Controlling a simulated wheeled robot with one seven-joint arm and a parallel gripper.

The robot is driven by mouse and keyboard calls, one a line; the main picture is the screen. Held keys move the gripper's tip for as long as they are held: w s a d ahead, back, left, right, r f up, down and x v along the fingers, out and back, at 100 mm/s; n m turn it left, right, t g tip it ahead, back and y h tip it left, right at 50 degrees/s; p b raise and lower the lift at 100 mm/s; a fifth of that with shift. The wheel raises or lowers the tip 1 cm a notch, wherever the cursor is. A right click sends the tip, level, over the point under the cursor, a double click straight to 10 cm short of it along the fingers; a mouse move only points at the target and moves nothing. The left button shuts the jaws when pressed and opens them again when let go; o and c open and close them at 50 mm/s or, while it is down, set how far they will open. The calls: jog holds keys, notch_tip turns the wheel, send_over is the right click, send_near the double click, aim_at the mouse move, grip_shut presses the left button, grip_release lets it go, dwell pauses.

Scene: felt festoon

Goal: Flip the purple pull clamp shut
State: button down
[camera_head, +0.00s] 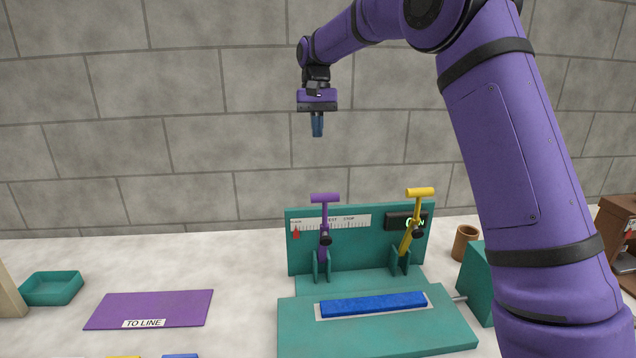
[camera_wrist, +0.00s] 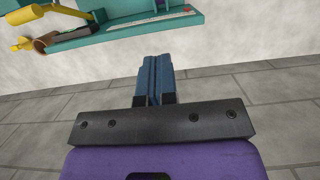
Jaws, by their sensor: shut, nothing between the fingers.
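The purple pull clamp (camera_head: 324,225) stands on the left of the green fixture (camera_head: 353,254), its T-handle upright with the purple crossbar at the top. Its foot sits in a green bracket. My gripper (camera_head: 317,135) is shut and empty, pointing down, well above the purple clamp and apart from it. In the wrist view my blue fingers (camera_wrist: 155,62) are together with nothing between them. The purple clamp cannot be made out clearly in the wrist view.
A yellow clamp (camera_head: 411,225) stands beside it, leaning slightly right. A blue bar (camera_head: 373,304) lies on the fixture's base. A green box (camera_head: 477,283) and brown cup (camera_head: 464,242) are at right. A purple mat (camera_head: 150,308) and green tray (camera_head: 52,287) are at left.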

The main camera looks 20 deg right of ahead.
jog(key=shift+f, duration=0.15)
jog(key=s+x, duration=0.2)
jog(key=x, duration=1)
jog(key=shift+s+a, duration=0.25)
jog(key=shift+s, duration=0.15)
jog(key=shift+s+a, duration=0.1)
